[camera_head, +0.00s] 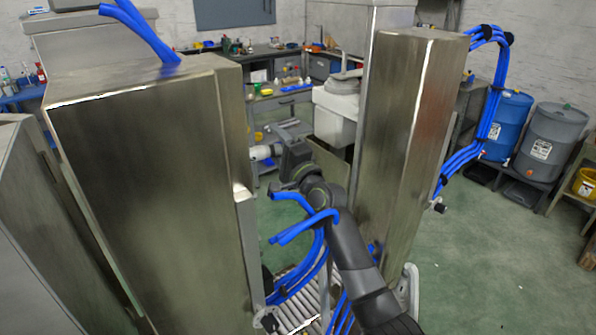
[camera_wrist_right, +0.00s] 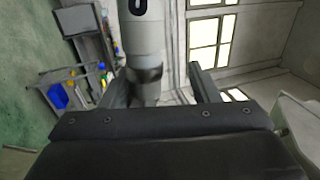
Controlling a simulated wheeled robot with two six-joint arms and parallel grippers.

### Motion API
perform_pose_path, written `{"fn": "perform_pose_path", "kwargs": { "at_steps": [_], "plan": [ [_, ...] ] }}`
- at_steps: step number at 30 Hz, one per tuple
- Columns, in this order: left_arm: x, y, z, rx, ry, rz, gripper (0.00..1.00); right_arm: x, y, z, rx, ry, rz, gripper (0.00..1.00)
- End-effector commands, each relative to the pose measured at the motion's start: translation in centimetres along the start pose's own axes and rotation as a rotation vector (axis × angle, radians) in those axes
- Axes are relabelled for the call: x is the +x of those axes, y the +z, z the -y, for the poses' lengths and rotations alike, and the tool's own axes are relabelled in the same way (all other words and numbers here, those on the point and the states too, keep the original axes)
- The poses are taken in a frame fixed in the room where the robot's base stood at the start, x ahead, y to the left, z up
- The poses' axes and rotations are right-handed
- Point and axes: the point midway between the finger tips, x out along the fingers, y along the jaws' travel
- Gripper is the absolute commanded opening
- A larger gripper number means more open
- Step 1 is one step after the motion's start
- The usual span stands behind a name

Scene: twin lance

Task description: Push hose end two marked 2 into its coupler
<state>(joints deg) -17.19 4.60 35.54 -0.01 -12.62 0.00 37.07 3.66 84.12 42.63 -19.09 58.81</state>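My right gripper (camera_head: 277,150) is in the gap between two tall metal cabinets, at the end of my dark arm. A pale grey cylinder (camera_head: 262,152) shows beside it, next to the left cabinet. In the right wrist view, the fingers of the right gripper (camera_wrist_right: 160,88) stand apart. The cylinder (camera_wrist_right: 143,40) reaches down from the top between them, closer to the left finger, with a gap at the right finger. A black mark on it is cut off by the frame, so I cannot read it. Whether it is hose end or coupler, I cannot tell. My left gripper is not in view.
The left cabinet (camera_head: 150,190) and right cabinet (camera_head: 395,140) stand close on both sides of my arm. Blue hoses (camera_head: 318,245) loop beside the arm. More blue hoses (camera_head: 490,110) run down the right side. Green floor (camera_head: 480,270) is clear at right.

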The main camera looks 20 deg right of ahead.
Motion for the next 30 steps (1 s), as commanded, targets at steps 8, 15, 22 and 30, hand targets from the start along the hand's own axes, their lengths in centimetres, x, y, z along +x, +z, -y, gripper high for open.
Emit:
{"fn": "perform_pose_path", "kwargs": {
  "at_steps": [8, 15, 22, 30],
  "plan": [
    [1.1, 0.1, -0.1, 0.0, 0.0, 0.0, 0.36, -4.7, 0.1, -0.3, 0.001, 0.0, 0.003, 0.55],
    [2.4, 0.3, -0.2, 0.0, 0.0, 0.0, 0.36, -9.1, 0.2, -0.5, 0.001, 0.0, 0.008, 0.55],
    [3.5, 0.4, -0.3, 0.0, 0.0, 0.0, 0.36, -13.0, 0.4, -0.4, 0.002, 0.001, 0.013, 0.55],
    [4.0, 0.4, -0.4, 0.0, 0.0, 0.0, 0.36, -15.2, 0.5, -0.3, 0.004, 0.001, 0.016, 0.55]
  ]
}}
